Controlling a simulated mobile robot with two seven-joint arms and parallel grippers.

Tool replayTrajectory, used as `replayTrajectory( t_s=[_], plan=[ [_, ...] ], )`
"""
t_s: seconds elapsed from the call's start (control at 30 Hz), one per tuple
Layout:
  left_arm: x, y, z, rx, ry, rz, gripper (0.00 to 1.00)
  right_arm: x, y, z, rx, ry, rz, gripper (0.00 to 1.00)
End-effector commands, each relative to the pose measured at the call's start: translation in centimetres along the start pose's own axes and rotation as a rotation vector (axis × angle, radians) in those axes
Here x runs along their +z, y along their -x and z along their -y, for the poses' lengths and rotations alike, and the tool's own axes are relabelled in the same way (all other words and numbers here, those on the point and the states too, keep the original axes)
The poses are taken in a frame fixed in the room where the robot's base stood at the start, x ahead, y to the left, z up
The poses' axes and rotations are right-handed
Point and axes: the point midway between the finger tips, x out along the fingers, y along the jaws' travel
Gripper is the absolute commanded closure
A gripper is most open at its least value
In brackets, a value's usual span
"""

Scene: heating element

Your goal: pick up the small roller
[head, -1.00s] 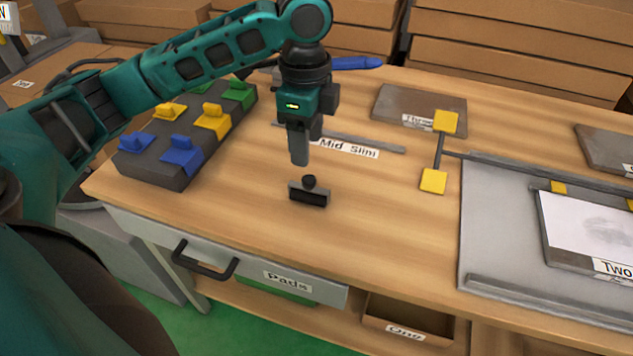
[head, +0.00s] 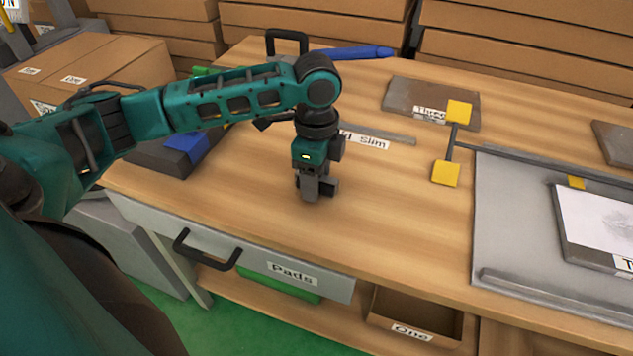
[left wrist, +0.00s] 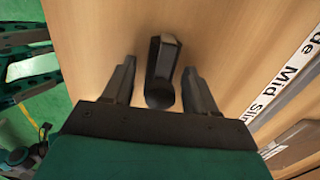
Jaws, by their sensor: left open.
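The small roller (left wrist: 163,62) is a dark, short block with a rounded knob handle. In the left wrist view it lies between the two open fingers of my left gripper (left wrist: 160,88), with a gap on each side. In the head view my left gripper (head: 312,192) points straight down at the table where the roller stands. The gripper hides most of the roller there; a dark part of it (head: 329,187) shows beside the fingers. My right gripper is not in view.
A dark block with coloured clips (head: 160,155) stands to the left, partly behind my arm. A flat metal strip labelled "Mid Slim" (head: 385,135) lies behind the gripper. A grey plate (head: 505,230) is to the right. The table in front is clear.

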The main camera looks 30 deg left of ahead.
Motion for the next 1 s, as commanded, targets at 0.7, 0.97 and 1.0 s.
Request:
replayTrajectory(
  t_s=[0.7,0.97,1.0],
  plan=[
    [-0.01,0.09,0.0,-0.001,0.0,0.0,0.95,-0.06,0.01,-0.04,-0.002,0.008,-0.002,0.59],
    [-0.02,0.13,0.02,-0.001,0.0,0.0,1.0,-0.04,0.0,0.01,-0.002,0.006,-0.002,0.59],
    [-0.02,0.21,0.03,-0.001,0.0,-0.001,1.0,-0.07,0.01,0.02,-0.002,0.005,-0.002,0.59]
  ],
)
